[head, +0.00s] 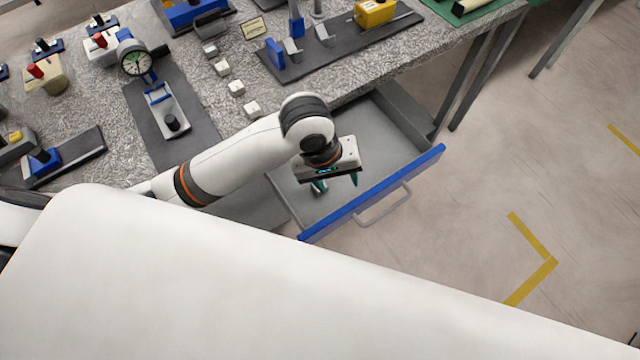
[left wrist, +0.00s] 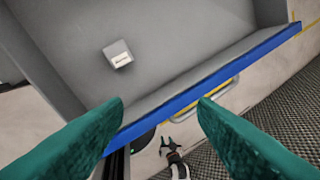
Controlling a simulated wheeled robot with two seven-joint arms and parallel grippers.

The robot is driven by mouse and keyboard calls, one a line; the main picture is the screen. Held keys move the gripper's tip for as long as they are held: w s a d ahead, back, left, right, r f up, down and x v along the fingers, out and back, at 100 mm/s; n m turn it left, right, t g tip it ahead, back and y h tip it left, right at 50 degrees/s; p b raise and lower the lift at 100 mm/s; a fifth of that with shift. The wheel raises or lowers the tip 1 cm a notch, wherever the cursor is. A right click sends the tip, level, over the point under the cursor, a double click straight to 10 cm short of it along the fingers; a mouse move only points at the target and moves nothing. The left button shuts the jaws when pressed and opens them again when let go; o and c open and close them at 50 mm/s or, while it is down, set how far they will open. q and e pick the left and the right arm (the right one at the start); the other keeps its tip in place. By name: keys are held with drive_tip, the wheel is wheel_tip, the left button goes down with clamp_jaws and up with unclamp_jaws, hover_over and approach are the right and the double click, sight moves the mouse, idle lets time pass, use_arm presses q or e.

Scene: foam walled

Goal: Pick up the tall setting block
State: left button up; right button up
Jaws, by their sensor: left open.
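A small light-grey block with a pale label (left wrist: 118,54) sits in the open grey drawer, seen in the left wrist view. I cannot tell its height from above, so I am not sure it is the tall setting block. In the head view my left gripper (head: 337,184) hangs over the drawer, mostly hiding that block. Its teal fingers are open with nothing between them; they also frame the lower part of the left wrist view (left wrist: 160,102), and the block lies beyond them, apart.
The drawer has a blue front (head: 375,193) and a handle (head: 384,206). Several small pale blocks (head: 236,88) stand in a row on the speckled bench top (head: 200,100). A dial gauge (head: 135,62) stands at left. The floor right of the drawer is clear.

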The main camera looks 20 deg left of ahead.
use_arm(q)
drive_tip(key=w+a+r+n+g+y, duration=0.1)
drive_tip(key=w+a+r+n+y, duration=0.15)
drive_tip(key=w+a+n, duration=0.2)
drive_tip(key=shift+n, duration=0.45)
drive_tip(key=f, duration=0.4)
drive_tip(key=s+f, duration=0.1)
drive_tip(key=f, duration=0.7)
drive_tip(key=shift+s+d+f, duration=0.1)
drive_tip(key=shift+s+f, duration=0.05)
drive_tip(key=shift+s, duration=0.15)
clamp_jaws()
